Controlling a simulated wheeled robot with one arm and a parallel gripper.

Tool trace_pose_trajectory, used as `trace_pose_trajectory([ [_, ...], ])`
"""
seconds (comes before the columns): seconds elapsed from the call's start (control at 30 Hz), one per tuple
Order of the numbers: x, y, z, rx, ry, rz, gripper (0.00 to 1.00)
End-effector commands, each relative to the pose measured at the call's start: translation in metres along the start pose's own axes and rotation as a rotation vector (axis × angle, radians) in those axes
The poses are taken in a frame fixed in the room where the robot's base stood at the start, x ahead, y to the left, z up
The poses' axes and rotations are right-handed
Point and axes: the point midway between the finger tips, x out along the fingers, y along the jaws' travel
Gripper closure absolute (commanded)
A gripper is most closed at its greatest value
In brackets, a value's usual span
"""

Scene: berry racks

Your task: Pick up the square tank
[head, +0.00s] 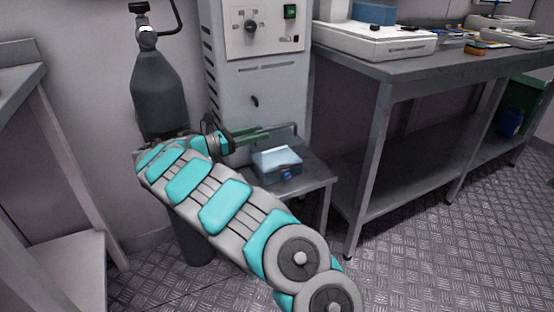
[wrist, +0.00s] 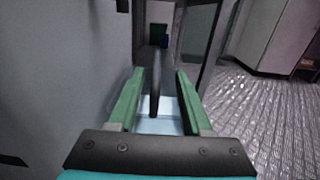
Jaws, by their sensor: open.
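The square tank is a pale blue, box-like container (head: 277,160) with a small blue knob on its front. It sits on a low grey side table. My gripper (head: 266,132) has green fingers and is open, pointing right, just behind and above the tank in the head view. In the wrist view the open fingers (wrist: 159,76) flank a dark upright bar (wrist: 155,85), with part of the pale blue tank (wrist: 172,117) showing below and between them. I cannot tell whether the bar belongs to the tank. Neither finger visibly grips anything.
The low table (head: 312,172) stands against a grey cabinet (head: 262,85) with dials. A dark gas cylinder (head: 158,90) stands to the left. A long metal workbench (head: 400,68) with instruments is to the right. The patterned floor (head: 440,240) in front is clear.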

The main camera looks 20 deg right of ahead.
Motion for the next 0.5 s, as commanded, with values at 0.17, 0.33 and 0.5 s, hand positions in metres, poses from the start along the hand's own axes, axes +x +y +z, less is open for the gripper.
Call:
trace_pose_trajectory([
  [0.17,0.019,-0.001,0.000,-0.001,0.000,-0.002,0.51],
  [0.33,0.031,-0.001,0.000,-0.001,-0.001,-0.004,0.51],
  [0.5,0.053,-0.002,0.000,-0.001,-0.002,-0.004,0.51],
])
